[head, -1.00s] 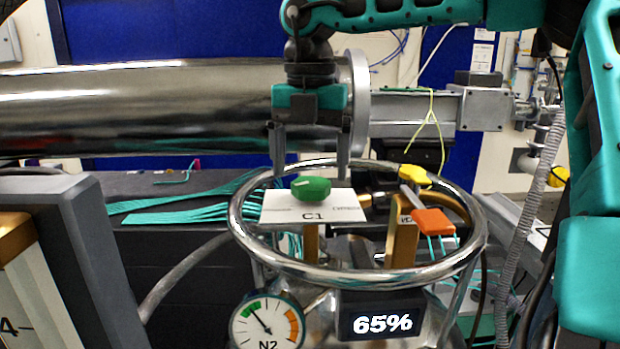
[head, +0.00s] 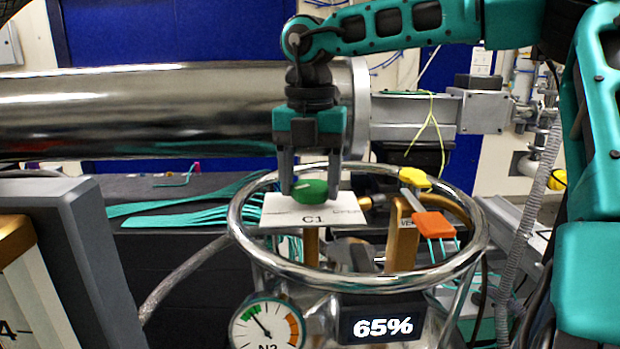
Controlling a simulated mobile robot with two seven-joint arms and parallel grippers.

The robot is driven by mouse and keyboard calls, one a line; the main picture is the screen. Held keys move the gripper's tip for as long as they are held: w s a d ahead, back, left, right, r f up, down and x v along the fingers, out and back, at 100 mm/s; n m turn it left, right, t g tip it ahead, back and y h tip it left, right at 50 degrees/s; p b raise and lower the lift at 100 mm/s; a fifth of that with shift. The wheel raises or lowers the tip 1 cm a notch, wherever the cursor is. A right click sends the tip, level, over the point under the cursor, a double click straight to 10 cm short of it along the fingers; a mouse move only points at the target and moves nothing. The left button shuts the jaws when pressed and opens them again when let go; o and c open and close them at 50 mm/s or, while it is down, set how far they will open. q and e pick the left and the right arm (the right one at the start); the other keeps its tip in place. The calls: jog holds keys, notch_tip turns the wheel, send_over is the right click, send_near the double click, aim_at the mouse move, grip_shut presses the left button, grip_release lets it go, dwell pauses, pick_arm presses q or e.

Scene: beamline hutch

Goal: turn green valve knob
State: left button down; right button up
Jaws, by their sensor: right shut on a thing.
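The green valve knob (head: 310,192) sits on top of the white plate marked C1 (head: 345,212), inside the steel ring of the vessel. My right gripper (head: 309,190) comes down from above, with one finger at each side of the knob, and is shut on it. The pale mark on the knob's top points up and to the right. My left gripper is not in view.
The steel ring (head: 240,238) surrounds the knob. A yellow knob (head: 415,178) and an orange tag (head: 434,224) are close on the right. A gauge (head: 266,325) and a 65% display (head: 383,326) are at the front. A large steel pipe (head: 150,110) runs behind.

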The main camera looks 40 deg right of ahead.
jog(key=shift+c, duration=1.2)
jog(key=shift+n, duration=0.3)
jog(key=n, duration=0.3)
jog(key=shift+s+d+n+p, duration=0.1)
jog(key=shift+n+p, duration=0.2)
jog(key=shift+n, duration=0.1)
jog(key=n, duration=0.4)
jog(key=shift+d+n+p, duration=0.15)
jog(key=shift+n+p, duration=0.15)
jog(key=shift+p, duration=0.1)
jog(key=n, duration=0.3)
jog(key=shift+d+n+p, duration=0.1)
jog(key=shift+n+p, duration=0.2)
jog(key=n, duration=0.5)
jog(key=shift+d, duration=0.15)
jog(key=n, duration=0.5)
jog(key=shift+d+n, duration=0.15)
jog(key=shift+n, duration=0.25)
